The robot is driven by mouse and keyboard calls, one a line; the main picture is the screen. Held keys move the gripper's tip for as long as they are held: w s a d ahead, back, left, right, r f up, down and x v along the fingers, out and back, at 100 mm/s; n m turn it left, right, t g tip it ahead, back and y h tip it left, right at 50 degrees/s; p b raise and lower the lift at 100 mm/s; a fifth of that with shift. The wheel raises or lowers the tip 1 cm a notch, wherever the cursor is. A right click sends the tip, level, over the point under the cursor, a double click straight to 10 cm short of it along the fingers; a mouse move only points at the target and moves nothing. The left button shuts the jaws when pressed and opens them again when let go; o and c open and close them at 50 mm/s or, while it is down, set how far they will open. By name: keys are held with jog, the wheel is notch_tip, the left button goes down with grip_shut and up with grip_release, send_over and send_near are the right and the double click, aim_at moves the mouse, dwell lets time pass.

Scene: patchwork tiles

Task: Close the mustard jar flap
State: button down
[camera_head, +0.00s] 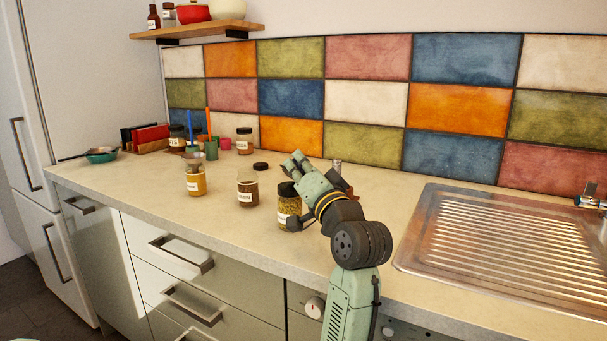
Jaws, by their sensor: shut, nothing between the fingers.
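A glass jar with yellow contents and a white label (195,184) stands upright on the worktop, left of my gripper. A grey piece, which looks like a tilted flap or funnel (193,160), sits at its top; I cannot tell which. A dark-lidded jar of yellowish-brown contents (288,207) stands just left of my arm, partly hidden by it. The labels are too small to read, so I cannot be sure which jar is the mustard. My gripper (292,160) is shut and empty, pointing up and left above the worktop, behind the dark-lidded jar in the picture.
A brown-filled jar without a lid (247,190) stands between those two jars, with a loose black lid (261,166) behind it. More jars, cups and a teal pan (102,155) are at the back left. A sink drainer (500,240) lies right. The front left worktop is clear.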

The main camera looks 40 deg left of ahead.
aim_at(283, 168)
jog(key=shift+s+f+n+g+b, duration=0.3)
jog(key=shift+s+f+n+b, duration=0.1)
jog(key=shift+n, duration=0.6)
jog(key=shift+s+a+f+n+g+y+b, duration=0.15)
jog(key=shift+s+f+n+g+y+b, duration=0.15)
jog(key=shift+s+f+n+y+b, duration=0.35)
jog(key=shift+s+f+n, duration=0.25)
jog(key=shift+s+f, duration=0.1)
jog(key=shift+s, duration=0.05)
jog(key=shift+s+f, duration=0.1)
jog(key=shift+f, duration=0.05)
jog(key=shift+f, duration=0.1)
